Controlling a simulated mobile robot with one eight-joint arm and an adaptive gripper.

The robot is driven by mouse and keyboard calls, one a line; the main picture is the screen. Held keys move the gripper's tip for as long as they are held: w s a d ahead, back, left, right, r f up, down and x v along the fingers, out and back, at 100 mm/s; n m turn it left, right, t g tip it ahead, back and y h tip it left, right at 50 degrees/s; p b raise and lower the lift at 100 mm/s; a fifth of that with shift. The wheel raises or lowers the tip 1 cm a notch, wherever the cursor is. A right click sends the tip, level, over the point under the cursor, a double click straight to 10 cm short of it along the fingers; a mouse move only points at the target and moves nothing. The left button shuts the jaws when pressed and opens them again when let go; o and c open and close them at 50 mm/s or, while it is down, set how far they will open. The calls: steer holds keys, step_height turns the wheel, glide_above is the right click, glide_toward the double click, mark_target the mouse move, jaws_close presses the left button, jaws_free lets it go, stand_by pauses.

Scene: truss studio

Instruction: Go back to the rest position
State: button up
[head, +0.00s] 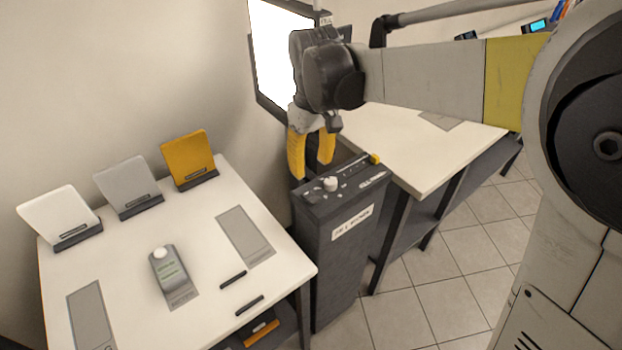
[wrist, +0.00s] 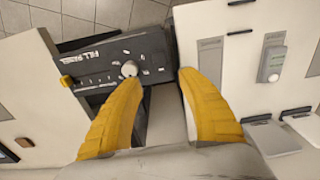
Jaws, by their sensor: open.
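My gripper (head: 312,158) has yellow fingers and hangs above the back part of a dark grey control box (head: 338,255). It is open and empty. In the wrist view my gripper (wrist: 157,88) shows its two fingers well apart, with the box top (wrist: 105,62) between and beyond them. A white round knob (head: 331,184) sits on the box top, in front of the fingers and apart from them. The same knob shows in the wrist view (wrist: 129,69). A small yellow part (head: 375,158) sits at the box's right edge.
A white table (head: 205,290) at left holds a grey handheld device (head: 167,268), grey pads and three upright panels, white, grey and orange (head: 187,158). Another white table (head: 425,160) stands behind the box at right. A screen (head: 275,60) hangs on the wall. Tiled floor lies open at lower right.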

steer(key=shift+r, duration=0.85)
steer(key=s+d+m+t, duration=0.6)
steer(key=s+d, duration=0.9)
steer(key=s, duration=0.2)
steer(key=shift+s+d+f+m+t, duration=0.2)
steer(key=shift+s+m+t, duration=0.1)
steer(key=shift+s+m, duration=0.1)
